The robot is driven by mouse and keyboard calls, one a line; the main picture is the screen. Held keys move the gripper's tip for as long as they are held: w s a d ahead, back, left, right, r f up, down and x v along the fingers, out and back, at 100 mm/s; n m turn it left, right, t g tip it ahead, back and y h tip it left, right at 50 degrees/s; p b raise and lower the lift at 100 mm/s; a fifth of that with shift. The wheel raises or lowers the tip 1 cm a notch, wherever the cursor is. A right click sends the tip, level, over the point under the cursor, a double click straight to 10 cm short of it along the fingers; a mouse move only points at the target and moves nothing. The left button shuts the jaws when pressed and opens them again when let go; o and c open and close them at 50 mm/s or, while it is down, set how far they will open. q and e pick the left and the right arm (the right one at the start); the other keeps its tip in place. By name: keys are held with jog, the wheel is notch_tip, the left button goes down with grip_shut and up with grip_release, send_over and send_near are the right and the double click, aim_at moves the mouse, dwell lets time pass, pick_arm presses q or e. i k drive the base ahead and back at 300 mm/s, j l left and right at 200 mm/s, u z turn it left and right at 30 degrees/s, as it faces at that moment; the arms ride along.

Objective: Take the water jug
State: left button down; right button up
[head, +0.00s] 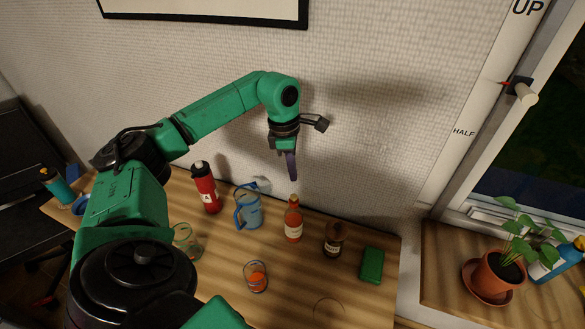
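The water jug (250,212) is a blue, see-through jug with its handle on the left. It stands upright near the back of the wooden table, close to the wall. My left gripper (290,165) hangs pointing down above and to the right of the jug in the picture, apart from it. I see its fingers nearly side-on, so whether they are open or shut does not show. Nothing is visibly held in it. My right gripper is not in view.
On the table (215,285), a red bottle (205,187) stands left of the jug, and a sauce bottle (293,222) and dark jar (333,240) stand right. Glasses (256,276) stand in front. A green box (372,264) lies right. The wall (365,130) is close behind.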

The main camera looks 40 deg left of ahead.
aim_at(247, 196)
jog(key=k, duration=1.5)
